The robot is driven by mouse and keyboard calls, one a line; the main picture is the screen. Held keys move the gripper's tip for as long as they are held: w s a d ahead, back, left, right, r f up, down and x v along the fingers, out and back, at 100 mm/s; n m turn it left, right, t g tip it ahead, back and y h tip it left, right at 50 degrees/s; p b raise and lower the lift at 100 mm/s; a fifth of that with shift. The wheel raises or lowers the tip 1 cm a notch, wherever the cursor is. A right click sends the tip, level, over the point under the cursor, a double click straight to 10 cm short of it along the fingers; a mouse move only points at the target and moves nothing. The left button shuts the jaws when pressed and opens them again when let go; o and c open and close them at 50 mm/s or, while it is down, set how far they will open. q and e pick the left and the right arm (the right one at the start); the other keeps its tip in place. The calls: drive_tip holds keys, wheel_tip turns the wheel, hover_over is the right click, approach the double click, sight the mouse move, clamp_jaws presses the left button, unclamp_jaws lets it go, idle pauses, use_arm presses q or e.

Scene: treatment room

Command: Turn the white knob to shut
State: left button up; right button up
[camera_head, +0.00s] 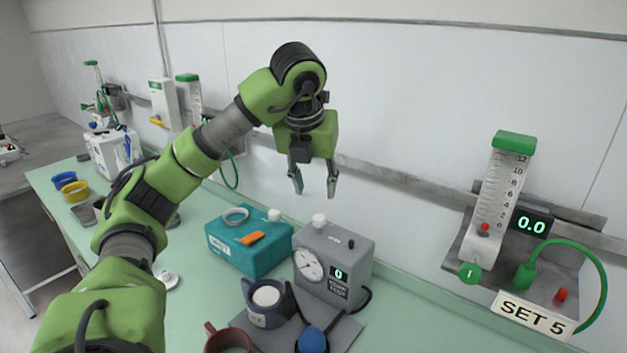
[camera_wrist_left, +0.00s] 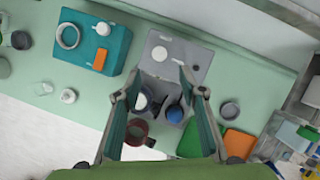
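A white knob (camera_head: 319,220) stands on top of the grey device (camera_head: 345,262), which has a round dial and a small display reading 0. It also shows in the left wrist view (camera_wrist_left: 159,53). A second white knob (camera_head: 274,214) is on top of the teal box (camera_head: 250,249) to the left; I cannot tell which one the task means. My left gripper (camera_head: 314,191) points down, open and empty, above the grey device and apart from it. In the left wrist view its fingers (camera_wrist_left: 160,73) are spread wide. My right gripper is not in view.
A cup (camera_head: 265,297) and a blue ball-shaped item (camera_head: 312,340) stand before the grey device, with a dark red mug (camera_head: 228,338) beside them. A flowmeter (camera_head: 497,205) with a 0.0 display and "SET 5" sign is at right. The wall stands close behind.

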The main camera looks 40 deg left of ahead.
use_arm(q)
drive_tip(key=shift+s+r, duration=0.25)
drive_tip(key=shift+r, duration=0.35)
drive_tip(key=shift+d, duration=0.1)
